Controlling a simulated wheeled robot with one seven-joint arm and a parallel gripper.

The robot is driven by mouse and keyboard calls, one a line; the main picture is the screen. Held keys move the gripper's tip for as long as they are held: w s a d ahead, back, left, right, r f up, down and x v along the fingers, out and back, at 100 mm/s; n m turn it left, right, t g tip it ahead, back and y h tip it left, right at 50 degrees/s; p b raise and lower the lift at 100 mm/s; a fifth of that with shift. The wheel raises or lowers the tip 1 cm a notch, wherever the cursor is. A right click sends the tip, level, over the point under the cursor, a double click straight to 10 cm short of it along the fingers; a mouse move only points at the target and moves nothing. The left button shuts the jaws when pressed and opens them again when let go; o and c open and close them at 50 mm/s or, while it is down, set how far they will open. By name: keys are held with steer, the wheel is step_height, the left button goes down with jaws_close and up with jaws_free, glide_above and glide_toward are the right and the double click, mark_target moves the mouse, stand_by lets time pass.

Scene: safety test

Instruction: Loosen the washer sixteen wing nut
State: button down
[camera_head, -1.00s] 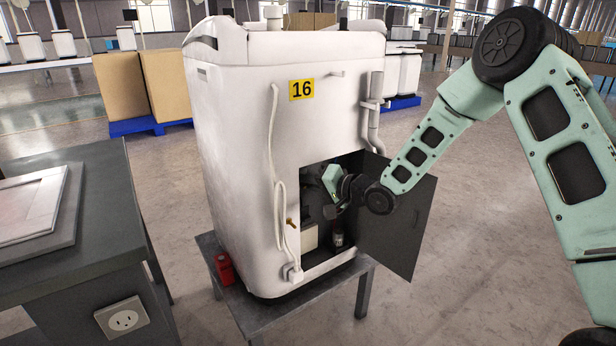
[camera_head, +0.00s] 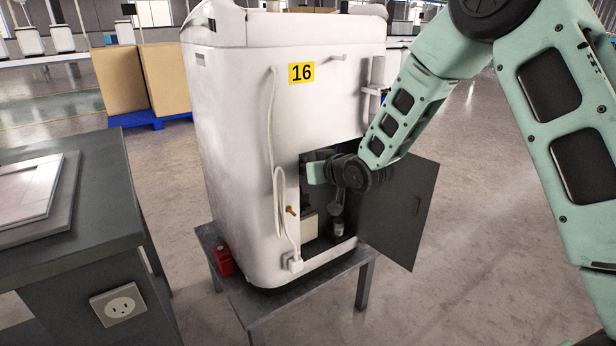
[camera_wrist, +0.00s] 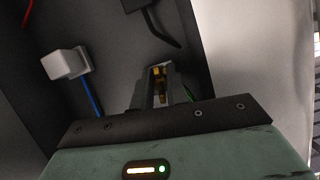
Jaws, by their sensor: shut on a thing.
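Washer sixteen (camera_head: 235,120) is a white machine with a yellow "16" label (camera_head: 301,72), standing on a low grey table. Its lower access door (camera_head: 403,212) is open to the right. My gripper (camera_wrist: 160,80) reaches into the opening; in the head view the arm hides its fingers. In the wrist view the fingers are shut on a small brass-coloured piece (camera_wrist: 159,84), which seems to be the wing nut; its wings are not clear. A green wire shows just right of the fingers.
Inside the cavity, the wrist view shows a white connector block (camera_wrist: 65,64) with a blue wire and a dark bent part (camera_wrist: 160,20). A red can (camera_head: 222,259) stands on the table (camera_head: 262,306) left of the washer. A dark workbench (camera_head: 95,200) stands at left.

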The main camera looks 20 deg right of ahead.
steer(key=n+h+b, duration=0.1)
steer(key=n+b, duration=0.1)
steer(key=shift+a+f+n+t+h, duration=0.1)
steer(key=shift+f+n+t+h, duration=0.05)
steer(key=shift+n+t+h, duration=0.2)
steer(key=shift+n+t+h+b, duration=0.25)
steer(key=shift+n+h+b, duration=0.3)
steer(key=shift+n, duration=0.3)
steer(key=n+t+h, duration=0.1)
steer(key=n, duration=0.2)
steer(key=shift+h+p, duration=0.35)
steer(key=shift+h, duration=0.05)
steer(key=shift+n+t+h+p, duration=0.45)
steer(key=shift+n+t, duration=0.15)
steer(key=shift+n, duration=0.6)
steer(key=c, duration=1.6)
jaws_free()
